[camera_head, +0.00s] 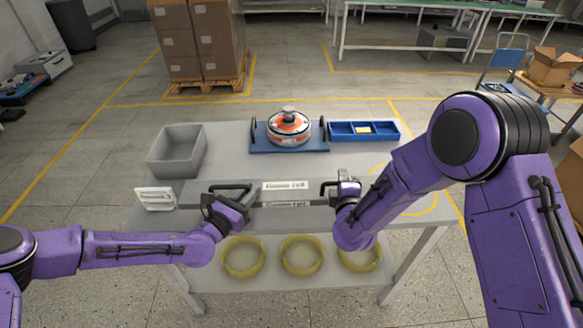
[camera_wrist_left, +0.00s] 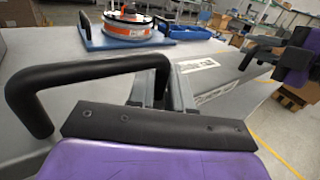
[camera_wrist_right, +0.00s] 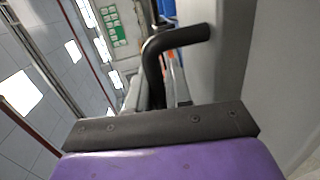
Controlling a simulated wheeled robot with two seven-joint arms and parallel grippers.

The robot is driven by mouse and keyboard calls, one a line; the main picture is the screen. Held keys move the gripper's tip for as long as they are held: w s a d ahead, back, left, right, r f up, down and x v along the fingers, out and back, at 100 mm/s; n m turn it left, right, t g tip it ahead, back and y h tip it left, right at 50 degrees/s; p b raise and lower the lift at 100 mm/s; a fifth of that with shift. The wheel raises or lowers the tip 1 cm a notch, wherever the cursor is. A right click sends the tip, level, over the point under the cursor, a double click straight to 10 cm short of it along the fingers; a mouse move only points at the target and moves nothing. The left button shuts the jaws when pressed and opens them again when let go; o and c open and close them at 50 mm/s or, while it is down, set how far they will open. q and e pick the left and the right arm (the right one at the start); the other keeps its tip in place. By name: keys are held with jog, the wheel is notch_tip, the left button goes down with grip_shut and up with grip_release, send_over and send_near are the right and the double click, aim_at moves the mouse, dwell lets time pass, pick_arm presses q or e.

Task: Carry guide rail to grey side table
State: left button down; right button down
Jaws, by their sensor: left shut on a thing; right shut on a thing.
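The guide rail (camera_head: 286,186) is a long grey bar with white labels and a black handle near each end. It lies crosswise at the front of the grey table (camera_head: 240,140); whether it rests on the top or is slightly lifted, I cannot tell. My left gripper (camera_head: 236,197) is shut on its left handle (camera_wrist_left: 90,72). My right gripper (camera_head: 343,190) is shut on its right handle, which fills part of the right wrist view (camera_wrist_right: 155,62). The rail's label also shows in the left wrist view (camera_wrist_left: 197,66). No separate grey side table is clearly identifiable.
A hub motor (camera_head: 289,126) sits on a blue base (camera_head: 262,143) beside a blue tray (camera_head: 340,137). A grey bin (camera_head: 177,155) and white rack (camera_head: 155,199) stand at left. Yellow rings (camera_head: 244,258) lie on the lower shelf. Boxes on a pallet (camera_head: 203,86) stand behind.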

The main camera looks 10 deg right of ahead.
pick_arm(q)
jog(key=shift+s+d+r, duration=0.15)
jog(key=shift+d+r, duration=0.05)
jog(key=shift+r, duration=0.2)
pick_arm(e)
jog(key=shift+s+a+r, duration=0.1)
jog(key=shift+r, duration=0.15)
pick_arm(q)
jog(key=shift+f, duration=0.15)
pick_arm(e)
jog(key=shift+f, duration=0.1)
